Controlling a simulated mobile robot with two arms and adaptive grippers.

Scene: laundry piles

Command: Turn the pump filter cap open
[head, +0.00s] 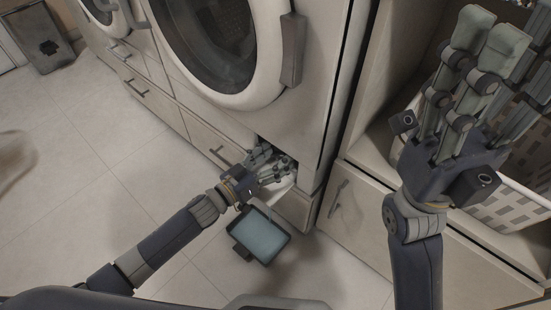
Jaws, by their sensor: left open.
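The pump filter cap does not show; my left gripper and the shadowed recess hide that spot. My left gripper (271,163) is open, with its fingers at the small opening low on the front of the washing machine (302,130). I cannot tell whether the fingers touch anything inside. A dark-rimmed tray (287,243) with a pale blue-grey inside sits on the floor just below the opening. My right gripper (500,50) is raised at the upper right, open and empty, in front of the laundry basket and far from the opening.
The round door (244,98) with its grey handle (293,50) is above my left gripper. A pale perforated laundry basket (505,212) stands in the cabinet at right, above a cupboard door (365,212).

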